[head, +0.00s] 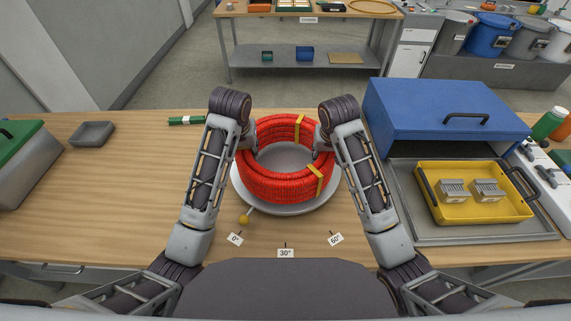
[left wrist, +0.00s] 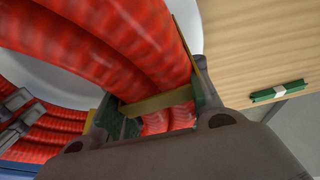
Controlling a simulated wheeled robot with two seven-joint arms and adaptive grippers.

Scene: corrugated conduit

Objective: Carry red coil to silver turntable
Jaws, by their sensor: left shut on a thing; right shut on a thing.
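The red coil (head: 268,186) of corrugated conduit, bound with yellow straps, is over the silver turntable (head: 242,195). I cannot tell whether it rests on the disc or hangs just above it. My left gripper (head: 254,146) is shut on the coil's left side; in the left wrist view the red coil (left wrist: 115,45) passes between its fingers, with a yellow strap there. My right gripper (head: 322,146) is shut on the coil's right side. The turntable's yellow-knobbed pointer (head: 244,218) sticks out at the front left.
Angle labels 0°, 30° and 60° (head: 286,253) lie in front of the turntable. A yellow tray (head: 478,215) with two metal blocks and a blue lidded box (head: 440,110) are at right. A grey dish (head: 93,133) and a green bar (head: 186,120) lie at left. The table's left middle is clear.

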